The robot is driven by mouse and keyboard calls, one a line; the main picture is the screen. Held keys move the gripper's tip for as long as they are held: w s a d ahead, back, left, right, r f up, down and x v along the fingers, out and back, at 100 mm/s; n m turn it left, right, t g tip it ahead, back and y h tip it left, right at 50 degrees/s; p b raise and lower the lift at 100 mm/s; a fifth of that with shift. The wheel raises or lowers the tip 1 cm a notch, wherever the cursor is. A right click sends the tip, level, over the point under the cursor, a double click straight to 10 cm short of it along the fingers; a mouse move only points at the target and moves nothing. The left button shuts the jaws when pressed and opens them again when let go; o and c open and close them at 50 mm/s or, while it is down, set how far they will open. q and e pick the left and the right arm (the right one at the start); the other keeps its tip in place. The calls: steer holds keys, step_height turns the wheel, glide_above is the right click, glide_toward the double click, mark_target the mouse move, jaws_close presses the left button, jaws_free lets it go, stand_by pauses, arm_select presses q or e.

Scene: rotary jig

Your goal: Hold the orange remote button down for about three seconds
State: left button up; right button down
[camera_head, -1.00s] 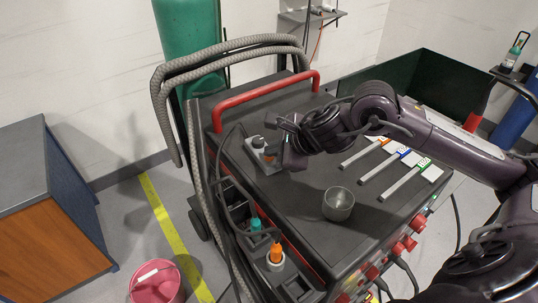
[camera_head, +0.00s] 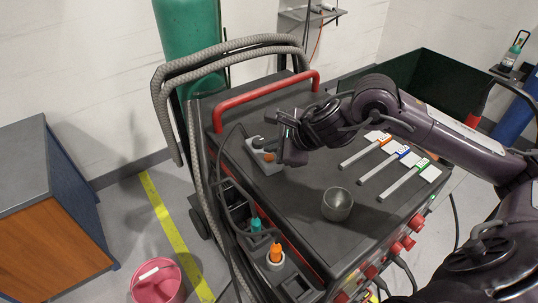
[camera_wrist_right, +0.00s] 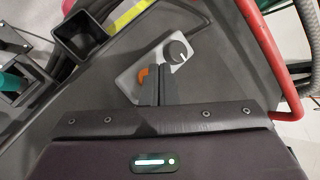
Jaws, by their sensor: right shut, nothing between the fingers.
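The remote is a small light grey box (camera_head: 264,166) on the near-left part of the cart's dark top. It has a dark round knob and an orange button (camera_head: 269,156). In the wrist view the orange button (camera_wrist_right: 143,75) shows beside the grey knob (camera_wrist_right: 176,52). My right gripper (camera_head: 281,155) is shut and empty, just to the right of the remote. In the wrist view its closed fingers (camera_wrist_right: 161,77) reach over the remote's edge, close beside the orange button. I cannot tell whether they touch the remote. My left gripper is not in view.
A metal cup (camera_head: 337,204) and several flat tools with coloured marks lie on the cart top. A red handle rail (camera_head: 268,98) and thick hoses border the back. A cable runs beside the remote.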

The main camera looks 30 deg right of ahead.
mark_target(273, 158)
steer(key=shift+r+p, duration=1.9)
steer(key=shift+r, duration=0.65)
